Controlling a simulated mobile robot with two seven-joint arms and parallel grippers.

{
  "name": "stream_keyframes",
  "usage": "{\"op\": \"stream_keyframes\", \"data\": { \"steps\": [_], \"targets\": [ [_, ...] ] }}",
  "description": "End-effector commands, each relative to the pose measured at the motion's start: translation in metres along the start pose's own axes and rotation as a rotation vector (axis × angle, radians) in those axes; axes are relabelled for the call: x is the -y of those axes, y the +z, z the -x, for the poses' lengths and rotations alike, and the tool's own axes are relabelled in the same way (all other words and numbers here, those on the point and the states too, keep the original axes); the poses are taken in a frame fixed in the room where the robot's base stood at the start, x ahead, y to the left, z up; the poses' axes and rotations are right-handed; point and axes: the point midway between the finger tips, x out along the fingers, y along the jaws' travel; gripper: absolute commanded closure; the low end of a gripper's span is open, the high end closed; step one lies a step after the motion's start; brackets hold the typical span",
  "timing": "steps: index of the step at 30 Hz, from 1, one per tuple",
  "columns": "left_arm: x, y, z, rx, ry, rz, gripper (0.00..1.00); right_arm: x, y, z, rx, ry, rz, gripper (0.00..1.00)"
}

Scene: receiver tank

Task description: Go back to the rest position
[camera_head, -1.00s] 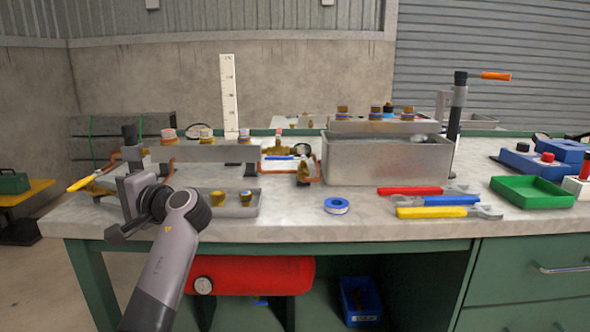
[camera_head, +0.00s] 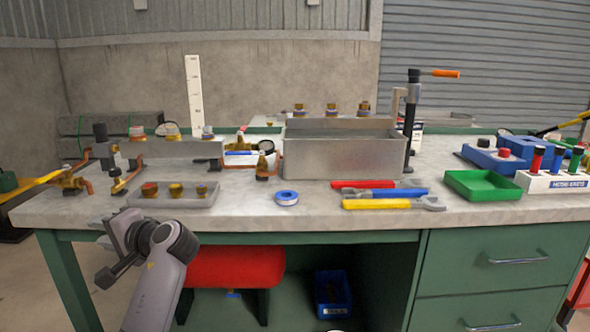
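My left gripper (camera_head: 106,250) is low at the left, in front of the bench's front edge and below the worktop. It is seen from behind and the side, with my forearm coming up from the bottom edge. I see nothing held in it, but its fingertips are too unclear to tell whether they are apart. My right gripper is not in view. The workbench (camera_head: 260,217) has a grey top and green frame.
A grey tray (camera_head: 172,203) with brass fittings lies near the front edge, close to my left gripper. A blue tape roll (camera_head: 286,197), wrenches (camera_head: 390,204) and a green tray (camera_head: 483,185) lie rightward. A red tank (camera_head: 235,266) is beneath the bench.

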Motion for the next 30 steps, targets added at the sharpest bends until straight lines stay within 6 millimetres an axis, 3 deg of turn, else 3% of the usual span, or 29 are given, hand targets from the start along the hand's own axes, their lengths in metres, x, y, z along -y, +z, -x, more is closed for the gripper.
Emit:
{"op": "stream_keyframes", "data": {
  "steps": [1, 8, 15, 24, 30],
  "targets": [
    [-0.022, 0.011, -0.002, -0.005, 0.044, 0.016, 0.66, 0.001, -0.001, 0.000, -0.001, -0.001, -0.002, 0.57],
    [-0.116, 0.066, 0.003, -0.036, 0.280, 0.121, 0.66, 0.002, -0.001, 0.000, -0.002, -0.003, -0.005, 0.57],
    [-0.198, 0.133, 0.035, -0.063, 0.547, 0.218, 0.66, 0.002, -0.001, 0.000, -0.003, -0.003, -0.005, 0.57],
    [-0.260, 0.220, 0.109, -0.077, 0.909, 0.298, 0.66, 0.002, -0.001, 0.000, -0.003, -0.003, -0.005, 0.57],
    [-0.273, 0.269, 0.166, -0.070, 1.133, 0.320, 0.66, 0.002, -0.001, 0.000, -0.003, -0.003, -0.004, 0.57]
  ]
}}
